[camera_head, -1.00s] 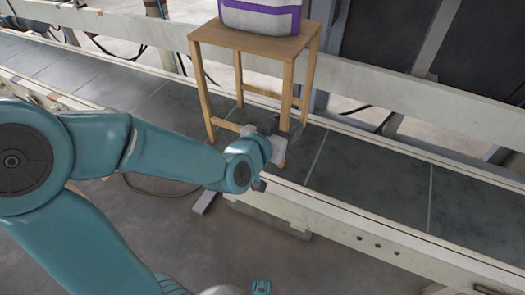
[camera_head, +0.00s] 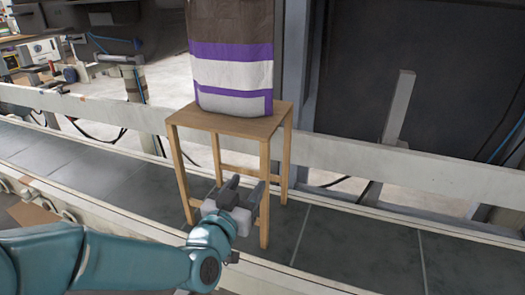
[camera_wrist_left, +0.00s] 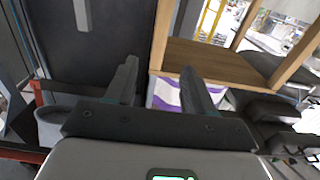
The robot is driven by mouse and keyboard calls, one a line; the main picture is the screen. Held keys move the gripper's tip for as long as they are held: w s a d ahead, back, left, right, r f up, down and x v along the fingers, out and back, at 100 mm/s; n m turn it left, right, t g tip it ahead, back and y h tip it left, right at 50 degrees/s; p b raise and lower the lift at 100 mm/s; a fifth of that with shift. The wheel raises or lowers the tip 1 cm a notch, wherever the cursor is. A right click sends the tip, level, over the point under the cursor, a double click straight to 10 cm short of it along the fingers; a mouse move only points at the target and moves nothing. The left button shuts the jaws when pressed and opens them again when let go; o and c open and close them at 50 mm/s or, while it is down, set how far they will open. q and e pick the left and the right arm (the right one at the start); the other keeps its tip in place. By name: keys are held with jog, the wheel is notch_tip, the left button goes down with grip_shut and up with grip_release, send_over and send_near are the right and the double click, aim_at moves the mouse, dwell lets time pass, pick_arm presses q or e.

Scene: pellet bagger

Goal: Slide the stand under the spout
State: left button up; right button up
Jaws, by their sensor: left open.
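The stand is a wooden stool (camera_head: 205,119) upright on the dark conveyor bed, with a large brown, white and purple bag (camera_head: 232,65) on its top. In the left wrist view my left gripper (camera_wrist_left: 160,88) is open, with a stool leg (camera_wrist_left: 161,35) and part of the bag (camera_wrist_left: 165,95) showing between the fingers. I cannot tell whether they touch. The spout cannot be made out. My right gripper is out of view.
The dark conveyor bed (camera_head: 345,240) runs clear to the right of the stool. A pale rail (camera_head: 400,172) runs behind it, with a slanted post (camera_head: 398,108) beyond. A side rail edges the near side. A cluttered bench stands at the far left.

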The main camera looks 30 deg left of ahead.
aim_at(263, 161)
pick_arm(q)
jog(key=p+x, duration=0.2)
jog(key=x, duration=1.2)
jog(key=shift+d, duration=0.1)
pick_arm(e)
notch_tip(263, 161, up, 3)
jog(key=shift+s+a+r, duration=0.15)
pick_arm(q)
jog(key=shift+c, duration=0.3)
grip_shut()
dwell(0.4)
